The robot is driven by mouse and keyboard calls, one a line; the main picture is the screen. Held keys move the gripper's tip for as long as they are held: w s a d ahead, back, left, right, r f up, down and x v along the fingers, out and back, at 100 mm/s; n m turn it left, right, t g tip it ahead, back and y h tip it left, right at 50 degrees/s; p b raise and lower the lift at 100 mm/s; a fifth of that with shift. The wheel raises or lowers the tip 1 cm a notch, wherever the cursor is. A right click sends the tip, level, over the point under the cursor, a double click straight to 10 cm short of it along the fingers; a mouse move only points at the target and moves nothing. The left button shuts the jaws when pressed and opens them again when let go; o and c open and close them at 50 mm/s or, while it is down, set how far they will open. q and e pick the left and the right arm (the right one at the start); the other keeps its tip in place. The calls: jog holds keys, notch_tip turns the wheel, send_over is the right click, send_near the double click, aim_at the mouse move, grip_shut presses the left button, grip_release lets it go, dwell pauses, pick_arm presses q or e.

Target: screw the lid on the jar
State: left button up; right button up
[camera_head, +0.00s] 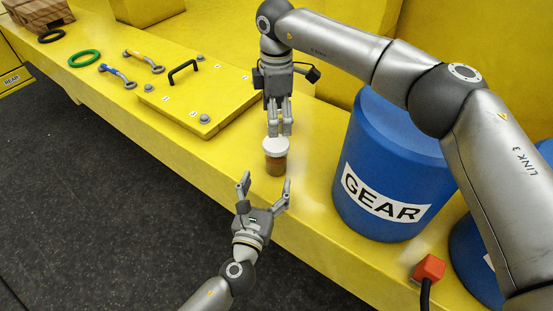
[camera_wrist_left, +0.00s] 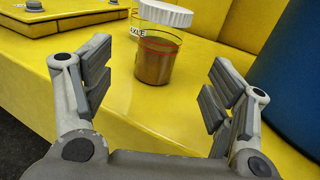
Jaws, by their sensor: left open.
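A clear jar (camera_head: 275,164) with brown contents stands upright on the yellow ledge. It also shows in the left wrist view (camera_wrist_left: 156,62), with part of a label visible. A white ribbed lid (camera_head: 275,146) sits on top of the jar; it also shows in the left wrist view (camera_wrist_left: 167,12). I cannot tell how tight it is. My left gripper (camera_head: 265,184) is open and empty, in front of the jar, with its fingers spread towards it and apart from it. My right gripper (camera_head: 280,133) points down just above the lid; its fingers are close together, and contact is unclear.
A blue drum (camera_head: 385,160) marked GEAR stands right of the jar. A yellow panel (camera_head: 195,100) with a black handle (camera_head: 184,71) lies to the left. A red block (camera_head: 429,267) sits at lower right. Tools (camera_head: 117,75) and a green ring (camera_head: 84,58) lie farther left.

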aim_at(273, 162)
pick_arm(q)
jog(key=x, duration=0.9)
jog(key=shift+w, duration=0.15)
jog(key=shift+r, duration=0.1)
pick_arm(e)
jog(key=shift+s+r, duration=0.1)
